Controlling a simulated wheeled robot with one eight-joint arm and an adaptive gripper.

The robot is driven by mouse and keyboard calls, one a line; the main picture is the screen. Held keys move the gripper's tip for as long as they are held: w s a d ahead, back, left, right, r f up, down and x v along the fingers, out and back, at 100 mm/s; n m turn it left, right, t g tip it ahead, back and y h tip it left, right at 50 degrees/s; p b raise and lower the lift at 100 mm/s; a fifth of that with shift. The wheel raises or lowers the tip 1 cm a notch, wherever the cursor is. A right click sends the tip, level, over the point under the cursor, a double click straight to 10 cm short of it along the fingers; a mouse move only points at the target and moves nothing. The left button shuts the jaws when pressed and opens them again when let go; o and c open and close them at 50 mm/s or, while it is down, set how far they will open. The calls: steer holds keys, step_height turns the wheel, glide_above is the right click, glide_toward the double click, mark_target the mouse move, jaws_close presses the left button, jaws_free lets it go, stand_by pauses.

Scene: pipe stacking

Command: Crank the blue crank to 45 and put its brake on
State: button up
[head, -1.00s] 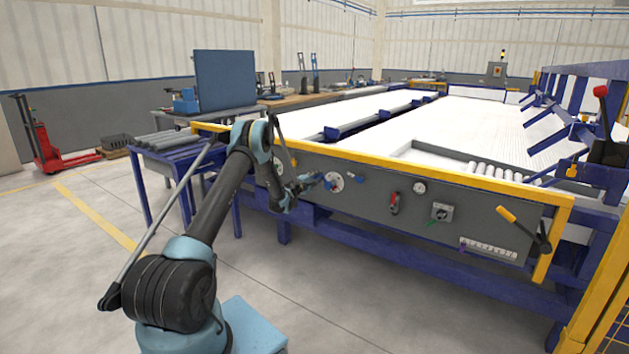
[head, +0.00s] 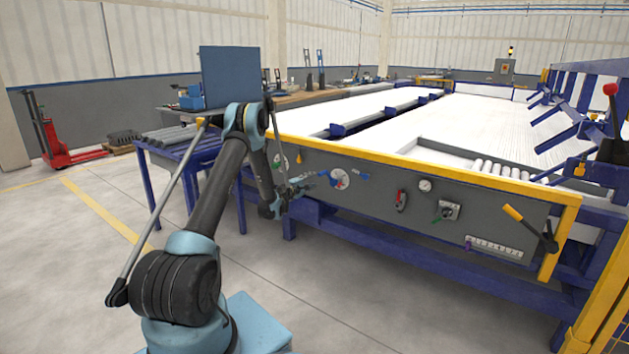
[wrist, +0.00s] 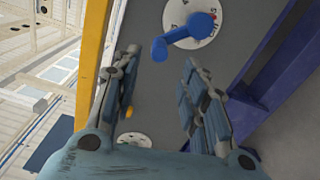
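The blue crank (head: 337,180) sits on a round white dial (head: 342,174) on the grey front panel. In the wrist view the blue crank (wrist: 203,25) shows at the top, its knob pointing down-left, with the dial (wrist: 178,17) behind it. The dial marks are too small to read. A small blue part (head: 360,172), possibly the brake, is just right of the dial in the head view. My gripper (head: 308,181) is left of the crank. In the wrist view my gripper (wrist: 160,75) has its fingers wide apart, with nothing between them; the knob is just beyond the fingertips.
Another white dial (wrist: 133,138) and a yellow part (wrist: 127,112) lie behind my fingers in the wrist view. A yellow rail (head: 420,165) runs above the panel. A red-handled lever (head: 401,200), a gauge (head: 425,186) and a yellow-handled crank (head: 513,213) are further right.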

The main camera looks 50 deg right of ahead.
steer(key=shift+s+a, duration=0.2)
steer(key=shift+a, duration=0.7)
